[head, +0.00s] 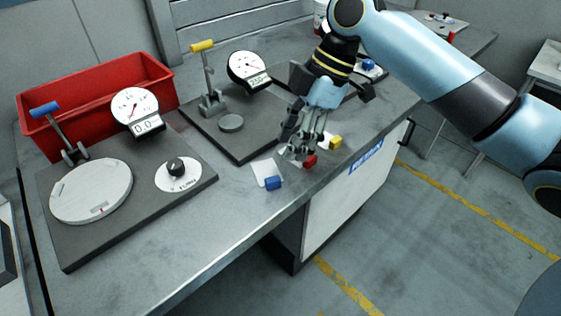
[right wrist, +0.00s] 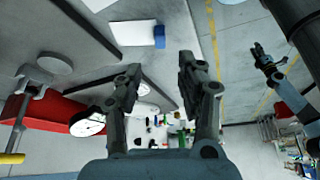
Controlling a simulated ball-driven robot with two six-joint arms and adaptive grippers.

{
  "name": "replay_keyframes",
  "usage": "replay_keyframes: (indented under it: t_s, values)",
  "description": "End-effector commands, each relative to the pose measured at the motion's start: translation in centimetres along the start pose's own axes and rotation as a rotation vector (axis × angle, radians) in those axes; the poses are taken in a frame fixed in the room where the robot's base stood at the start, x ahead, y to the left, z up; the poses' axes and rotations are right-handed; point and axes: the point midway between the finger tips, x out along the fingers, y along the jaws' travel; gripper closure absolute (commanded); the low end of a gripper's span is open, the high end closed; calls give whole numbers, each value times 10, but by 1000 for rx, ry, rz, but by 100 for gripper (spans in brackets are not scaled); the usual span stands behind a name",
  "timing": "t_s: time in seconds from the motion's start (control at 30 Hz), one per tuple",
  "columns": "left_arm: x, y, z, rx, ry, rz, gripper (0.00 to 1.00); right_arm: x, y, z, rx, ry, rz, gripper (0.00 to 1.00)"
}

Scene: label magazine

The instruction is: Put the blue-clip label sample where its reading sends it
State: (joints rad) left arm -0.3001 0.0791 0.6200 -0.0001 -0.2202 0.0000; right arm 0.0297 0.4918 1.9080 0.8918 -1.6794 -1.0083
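The blue-clip label sample is a white card (head: 265,171) with a blue clip (head: 274,183), lying flat near the front edge of the grey bench. In the right wrist view its card (right wrist: 132,32) and blue clip (right wrist: 159,37) lie beyond the fingertips. My right gripper (head: 300,150) points down just behind and right of it in the head view, over the red-clip sample (head: 310,161), which it partly hides. In the right wrist view the right gripper's fingers (right wrist: 160,62) stand apart, empty. My left gripper (right wrist: 265,60) shows small, away from the bench.
A yellow-clip sample (head: 335,142) lies right of the red one. A blue-handled dial device with a round white plate (head: 90,190) stands left. A yellow-handled press with a dial (head: 247,68) stands behind. A red bin (head: 95,95) is at the back left. The front bench strip is clear.

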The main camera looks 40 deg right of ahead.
Motion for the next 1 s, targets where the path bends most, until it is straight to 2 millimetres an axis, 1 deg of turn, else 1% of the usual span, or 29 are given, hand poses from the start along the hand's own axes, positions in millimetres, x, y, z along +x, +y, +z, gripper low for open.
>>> replay_keyframes:
  t_s: [0.03, 0.1, 0.2, 0.33, 0.87, 0.93, 0.97, 1.0]
  values:
    - [1, 0, 0, 0, 0, 0, 73, -10, 1, 1, -2, -4, 3, 61]
    - [1, 0, 0, 0, 0, 0, 73, -20, 1, 1, -2, -3, 3, 61]
    - [2, 0, 0, 0, 0, 0, 73, -30, 0, 0, -1, -1, 1, 61]
    - [2, 0, 0, 0, 0, 0, 73, -34, 0, 0, 1, 0, 0, 61]
    - [2, 0, 0, 0, 0, -1, 73, -33, -1, 0, 4, 0, 0, 61]
    - [2, -1, 0, 0, 1, -1, 73, -26, -8, 0, 35, -9, 5, 61]
    - [2, -1, 0, 0, 1, -1, 73, -20, -14, 0, 59, -17, 11, 61]
    - [2, -1, 0, 0, 1, -1, 73, -12, -24, 1, 108, -32, 25, 61]
